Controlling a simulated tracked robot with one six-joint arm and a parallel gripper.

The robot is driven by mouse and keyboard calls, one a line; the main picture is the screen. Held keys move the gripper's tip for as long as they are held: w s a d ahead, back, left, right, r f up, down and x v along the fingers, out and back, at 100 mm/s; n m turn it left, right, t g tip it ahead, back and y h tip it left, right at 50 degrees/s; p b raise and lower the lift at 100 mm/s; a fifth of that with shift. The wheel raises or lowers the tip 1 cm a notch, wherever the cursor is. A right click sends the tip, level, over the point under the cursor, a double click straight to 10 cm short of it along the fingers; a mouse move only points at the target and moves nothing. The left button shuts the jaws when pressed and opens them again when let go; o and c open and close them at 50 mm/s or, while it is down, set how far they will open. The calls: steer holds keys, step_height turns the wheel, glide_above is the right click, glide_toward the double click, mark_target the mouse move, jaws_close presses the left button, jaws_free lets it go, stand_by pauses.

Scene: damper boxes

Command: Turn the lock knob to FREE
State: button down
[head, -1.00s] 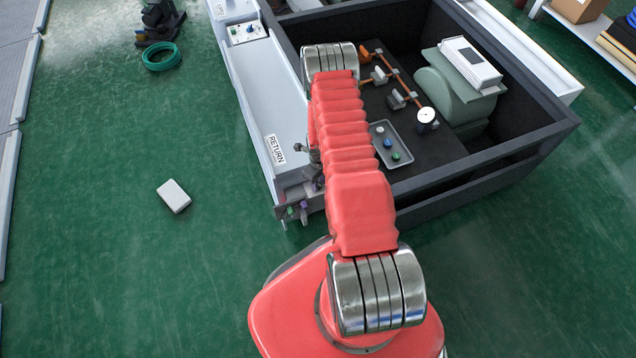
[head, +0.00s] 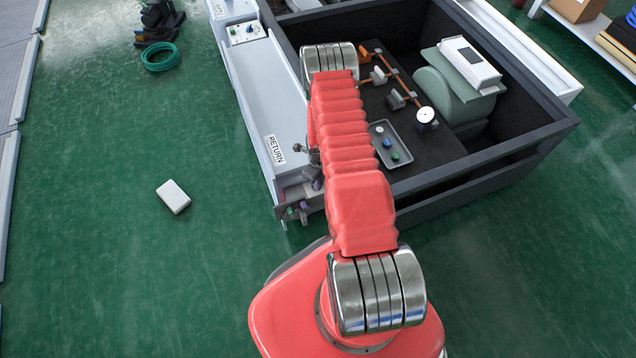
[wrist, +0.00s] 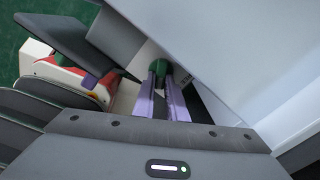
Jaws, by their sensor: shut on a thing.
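A green knob (wrist: 161,68) sits between the tips of my gripper (wrist: 162,76) in the wrist view. The two purple fingers are shut on it from either side and cover part of it. Part of a printed label shows beside it, too small to read. In the head view the green knob (head: 290,211) is small, at the near end of the white box marked RETURN (head: 255,115). My gripper (head: 297,209) reaches it from the right. The knob's pointer and the FREE mark cannot be made out.
A dark open-topped bay (head: 520,135) right of the white box holds a green cylinder (head: 460,100), copper pipework and a grey tray (head: 408,150) with knobs. A small white box (head: 173,196) lies on the green floor at left, which is mostly clear.

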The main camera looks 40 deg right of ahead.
steer(key=shift+n, duration=0.4)
steer(key=n, duration=0.5)
steer(key=shift+w+d+n, duration=0.2)
steer(key=shift+d+n, duration=0.05)
steer(key=shift+n, duration=0.05)
steer(key=n, duration=0.6)
steer(key=shift+w+d, duration=0.2)
steer(key=shift+w, duration=0.1)
steer(key=n, duration=0.4)
steer(key=shift+w+n, duration=0.25)
steer(key=shift+n, duration=0.15)
steer(key=n, duration=0.4)
steer(key=shift+w+r+n, duration=0.1)
steer(key=shift+w+n, duration=0.15)
steer(key=shift+n, duration=0.15)
steer(key=c, duration=1.8)
jaws_free()
steer(key=shift+a, duration=0.1)
steer(key=shift+r, duration=0.1)
